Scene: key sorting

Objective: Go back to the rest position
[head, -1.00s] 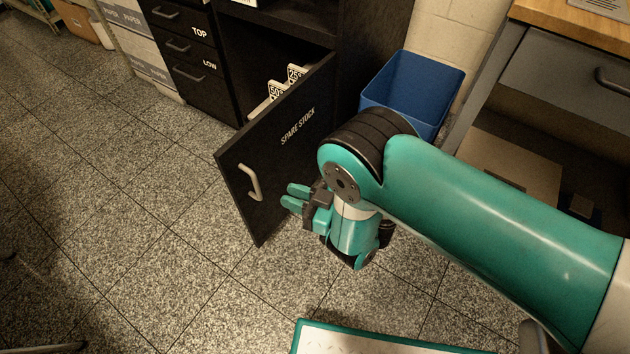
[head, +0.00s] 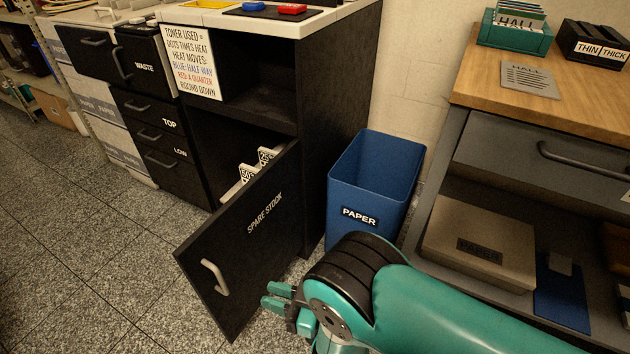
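My gripper (head: 272,297) is at the bottom middle of the head view, at the end of my teal arm. Its two fingers point left, toward the black SPARE STOCK door (head: 246,240). The fingers look parted, with nothing seen between them. The door stands open, and its pale handle (head: 215,277) is left of my fingers, apart from them.
A blue PAPER bin (head: 372,185) stands behind my arm. The black cabinet (head: 338,120) holds numbered white items (head: 256,165) inside. On the right is a wooden-topped desk (head: 560,95) with a drawer. Speckled floor (head: 70,240) is clear at left.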

